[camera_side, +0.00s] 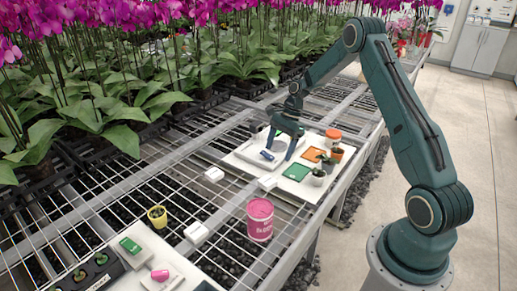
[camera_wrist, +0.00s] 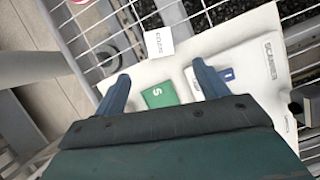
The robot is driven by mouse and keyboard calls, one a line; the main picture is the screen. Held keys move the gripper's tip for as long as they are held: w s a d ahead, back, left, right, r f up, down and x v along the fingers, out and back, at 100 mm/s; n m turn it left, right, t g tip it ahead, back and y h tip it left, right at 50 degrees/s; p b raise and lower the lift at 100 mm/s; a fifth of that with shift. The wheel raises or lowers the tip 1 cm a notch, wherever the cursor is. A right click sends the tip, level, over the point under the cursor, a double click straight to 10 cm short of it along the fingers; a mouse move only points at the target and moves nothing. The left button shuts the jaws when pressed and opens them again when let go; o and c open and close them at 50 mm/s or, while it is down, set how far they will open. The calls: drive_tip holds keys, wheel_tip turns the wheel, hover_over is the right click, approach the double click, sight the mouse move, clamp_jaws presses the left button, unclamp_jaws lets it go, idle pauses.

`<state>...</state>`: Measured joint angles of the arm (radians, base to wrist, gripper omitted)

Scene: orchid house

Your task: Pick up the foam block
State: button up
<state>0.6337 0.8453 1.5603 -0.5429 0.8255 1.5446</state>
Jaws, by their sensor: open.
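My gripper (camera_side: 279,152) is open over the white board (camera_side: 250,153), with nothing visible between its fingers. In the wrist view my gripper (camera_wrist: 160,72) has its two blue-green fingers spread wide. A small blue-marked item (camera_side: 267,155) lies on the board by the fingers; the wrist view shows a white piece with a blue label (camera_wrist: 227,75) at the right finger. A green square (camera_wrist: 158,96) marked S lies below and between the fingers. I cannot tell for sure which thing is the foam block; a small pink piece (camera_side: 160,275) lies at the lower left, well away from my gripper.
A pink bucket (camera_side: 260,220), yellow pot (camera_side: 157,217) and green item (camera_side: 130,245) are nearer the camera. Orchids crowd the back. The wire bench has open gaps.

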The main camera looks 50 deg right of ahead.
hover_over(268, 180)
drive_tip(key=d, duration=0.3)
drive_tip(key=shift+s+a+f, duration=0.1)
drive_tip(key=shift+f, duration=1.35)
drive_tip(key=shift+s+a+f, duration=0.1)
drive_tip(key=shift+f, duration=1.35)
drive_tip(key=shift+x, duration=2.55)
drive_tip(key=shift+a, duration=0.15)
drive_tip(key=c, duration=1)
